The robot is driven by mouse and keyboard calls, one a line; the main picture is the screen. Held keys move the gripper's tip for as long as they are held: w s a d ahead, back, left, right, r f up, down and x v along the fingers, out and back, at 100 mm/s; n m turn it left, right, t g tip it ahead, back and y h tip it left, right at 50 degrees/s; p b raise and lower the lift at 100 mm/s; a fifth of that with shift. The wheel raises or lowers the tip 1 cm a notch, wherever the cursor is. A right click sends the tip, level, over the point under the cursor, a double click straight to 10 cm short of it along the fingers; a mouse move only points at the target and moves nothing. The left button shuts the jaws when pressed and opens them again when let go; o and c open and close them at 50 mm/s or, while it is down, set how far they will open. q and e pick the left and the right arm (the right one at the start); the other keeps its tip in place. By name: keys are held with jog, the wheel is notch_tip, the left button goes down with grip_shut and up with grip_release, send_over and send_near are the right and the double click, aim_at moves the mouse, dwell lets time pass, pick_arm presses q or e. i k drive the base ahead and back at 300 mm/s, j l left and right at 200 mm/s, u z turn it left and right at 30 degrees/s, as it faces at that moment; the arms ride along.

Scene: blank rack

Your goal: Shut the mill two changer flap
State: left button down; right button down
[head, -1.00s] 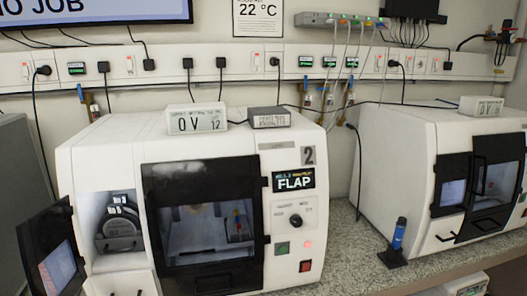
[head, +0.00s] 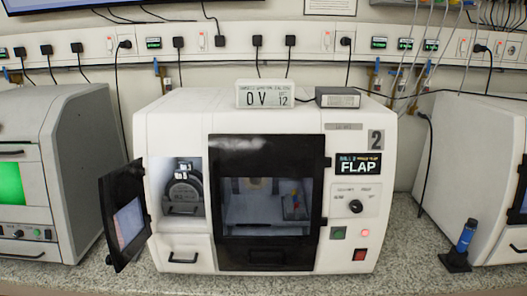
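Mill two (head: 360,111) is the white machine in the middle of the head view, marked with a 2 and a display reading FLAP. Its changer flap (head: 126,215) is a black-framed panel with a window, swung open to the left of the machine. The open changer bay (head: 184,165) shows a dark round tool disc (head: 183,196) inside. The mill's dark main door (head: 266,150) is closed. Neither of my grippers is in view.
Another machine (head: 85,120) with a green screen stands on the left, close to the open flap. A third white machine (head: 470,165) stands on the right. A blue bottle-like tool (head: 466,236) on a black stand sits on the speckled bench (head: 408,275). Boxes (head: 265,94) lie on top of mill two.

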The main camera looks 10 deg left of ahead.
aim_at(120, 187)
jog(key=j, duration=0.85)
jog(key=k+j, duration=0.15)
jog(key=j, duration=1.5)
jog(key=k+z, duration=0.05)
